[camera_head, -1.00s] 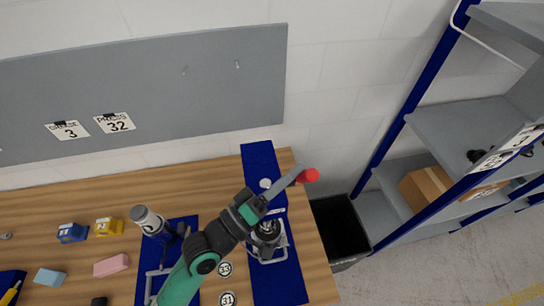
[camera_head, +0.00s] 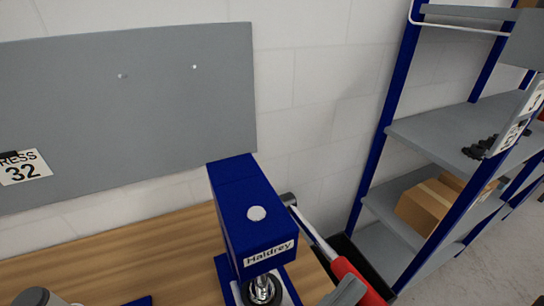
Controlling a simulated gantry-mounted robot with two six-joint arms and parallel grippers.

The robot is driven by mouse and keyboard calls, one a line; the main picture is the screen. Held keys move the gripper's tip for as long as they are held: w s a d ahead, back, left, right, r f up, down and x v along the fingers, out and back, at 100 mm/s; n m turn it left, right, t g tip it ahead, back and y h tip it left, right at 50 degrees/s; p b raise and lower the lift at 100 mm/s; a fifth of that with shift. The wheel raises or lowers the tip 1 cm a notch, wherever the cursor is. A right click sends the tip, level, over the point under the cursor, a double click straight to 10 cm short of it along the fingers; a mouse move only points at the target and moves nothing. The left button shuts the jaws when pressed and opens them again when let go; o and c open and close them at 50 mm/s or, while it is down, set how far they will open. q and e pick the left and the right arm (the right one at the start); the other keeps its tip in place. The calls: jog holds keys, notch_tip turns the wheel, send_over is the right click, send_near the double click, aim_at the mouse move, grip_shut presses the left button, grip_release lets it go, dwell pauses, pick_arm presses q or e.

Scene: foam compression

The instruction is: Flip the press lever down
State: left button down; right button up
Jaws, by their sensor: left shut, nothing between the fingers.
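The blue press (camera_head: 240,210) stands on the wooden table, with a "Haldrey" label on its front and a metal ram below. Its lever (camera_head: 313,236) runs from a pivot on the press's right side toward the lower right. The lever ends in a red handle (camera_head: 358,279). A grey part of my left gripper (camera_head: 346,292) shows at the bottom edge, close against the left side of the red handle. It is shut with nothing between its fingers; whether it touches the handle I cannot tell. My right gripper is not in view.
A grey board (camera_head: 130,110) hangs on the white wall behind the table. A dark bin (camera_head: 352,252) stands beyond the table's right edge. A shelf rack (camera_head: 440,130) with a cardboard box (camera_head: 425,207) is at the right. The table (camera_head: 120,250) left of the press is mostly clear.

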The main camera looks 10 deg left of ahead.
pick_arm(q)
jog(key=shift+s+d+f+b, duration=0.1)
jog(key=shift+f+b, duration=0.25)
jog(key=shift+f, duration=0.5)
jog(key=shift+s+d+f+b, duration=0.1)
jog(key=shift+f+b, duration=0.25)
jog(key=shift+f, duration=0.45)
jog(key=shift+r, duration=0.1)
jog(key=s+a+p, duration=0.4)
jog(key=s+a, duration=0.4)
jog(key=s, duration=0.2)
jog(key=shift+a+f, duration=0.25)
jog(key=shift+f, duration=0.05)
